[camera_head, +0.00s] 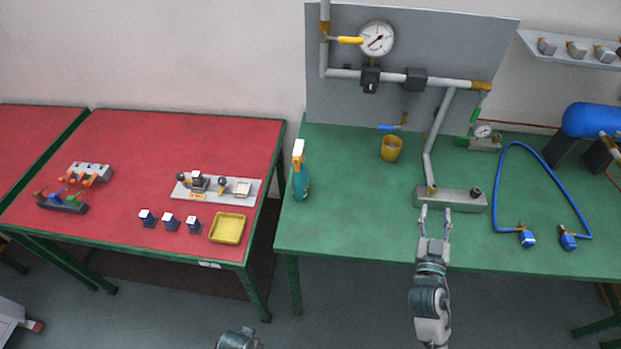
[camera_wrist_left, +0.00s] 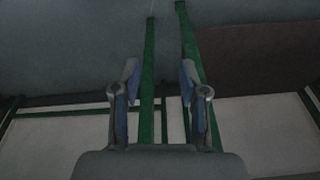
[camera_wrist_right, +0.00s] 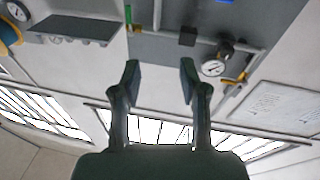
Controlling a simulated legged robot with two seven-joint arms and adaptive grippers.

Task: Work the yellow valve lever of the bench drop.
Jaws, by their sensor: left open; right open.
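The yellow valve lever (camera_head: 350,40) lies about level on the pipe at the upper left of the grey panel, beside a round gauge (camera_head: 377,38). In the right wrist view, which looks turned over, a yellow lever (camera_wrist_right: 234,81) shows next to the gauge. My right gripper (camera_head: 434,211) is open and empty at the front of the green bench, well below and right of the lever. My left gripper (camera_wrist_left: 159,80) is open and empty in the left wrist view, facing the floor and green table legs. Only part of my left arm shows in the head view.
A grey block (camera_head: 458,201) sits just beyond my right gripper. The red table (camera_head: 120,140) is left.

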